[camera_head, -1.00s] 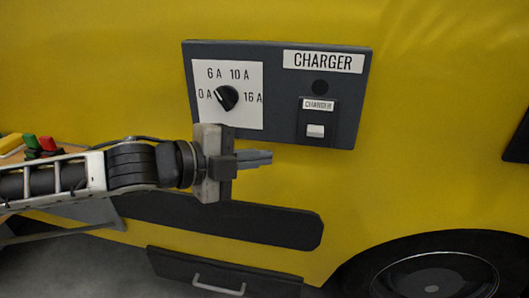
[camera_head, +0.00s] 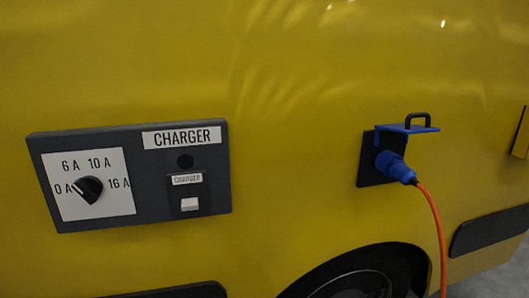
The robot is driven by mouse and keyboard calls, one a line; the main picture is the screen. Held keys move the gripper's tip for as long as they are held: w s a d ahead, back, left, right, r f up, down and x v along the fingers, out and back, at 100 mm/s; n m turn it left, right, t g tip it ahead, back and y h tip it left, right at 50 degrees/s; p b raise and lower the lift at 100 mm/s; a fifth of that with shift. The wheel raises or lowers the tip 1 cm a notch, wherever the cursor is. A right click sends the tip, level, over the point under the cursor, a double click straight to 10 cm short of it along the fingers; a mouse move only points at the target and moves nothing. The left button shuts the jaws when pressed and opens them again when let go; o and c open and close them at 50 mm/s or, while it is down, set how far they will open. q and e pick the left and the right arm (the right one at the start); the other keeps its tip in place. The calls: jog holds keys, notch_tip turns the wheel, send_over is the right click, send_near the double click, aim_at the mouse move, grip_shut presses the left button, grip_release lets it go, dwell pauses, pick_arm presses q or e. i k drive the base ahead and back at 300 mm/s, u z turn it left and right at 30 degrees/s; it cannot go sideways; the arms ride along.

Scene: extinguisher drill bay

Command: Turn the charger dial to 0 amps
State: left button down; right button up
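The charger dial (camera_head: 90,189) is a round black knob on a white plate (camera_head: 88,209) marked 0 A, 6 A, 10 A and 16 A. Its pale pointer mark shows on the left side of the knob, toward 0 A; the mark is small, so its exact setting is hard to read. The plate sits on the left of the dark charger panel (camera_head: 148,211), which is fixed to the yellow vehicle side. Neither gripper is in view, and nothing covers the dial.
A white rocker switch (camera_head: 190,204) labelled CHARGER is on the panel's right. Further right, a blue plug (camera_head: 395,167) sits in a socket under a raised blue flap (camera_head: 408,129). An orange cable (camera_head: 438,232) hangs from it. A wheel (camera_head: 362,285) is below.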

aim_at(90, 187)
jog(key=z, duration=1.35)
jog(key=k, duration=1.1)
jog(key=u, duration=1.3)
jog(key=i, duration=0.5)
